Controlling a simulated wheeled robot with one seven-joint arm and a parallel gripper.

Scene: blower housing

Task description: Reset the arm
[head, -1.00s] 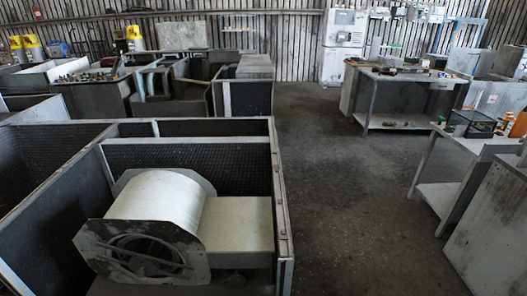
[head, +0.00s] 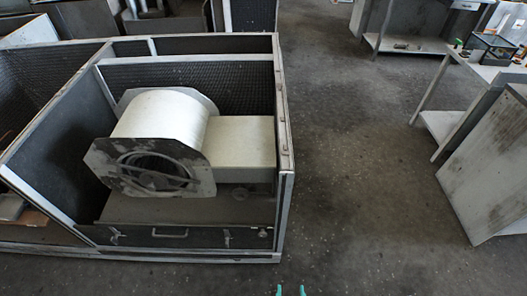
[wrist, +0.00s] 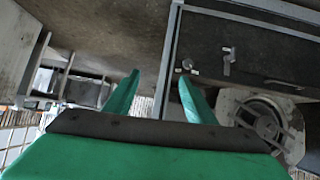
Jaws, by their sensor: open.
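My gripper (head: 291,290) shows only as two green fingertips at the bottom edge of the head view, with a gap between them. In the wrist view its two green fingers (wrist: 160,98) stand apart with nothing between them. The blower housing (head: 158,145) is a pale drum with dark side plates and a flat duct, sitting inside an open-topped metal enclosure (head: 285,180). The gripper is in front of the enclosure's right front corner, apart from it. The blower's round opening (wrist: 265,122) shows at the right in the wrist view.
The enclosure's front panel has a handle (head: 170,235) and latches. A metal table (head: 445,122) and a grey cabinet (head: 490,170) stand at the right. Another workbench (head: 405,45) is at the back right. The floor (head: 350,150) between enclosure and tables is clear.

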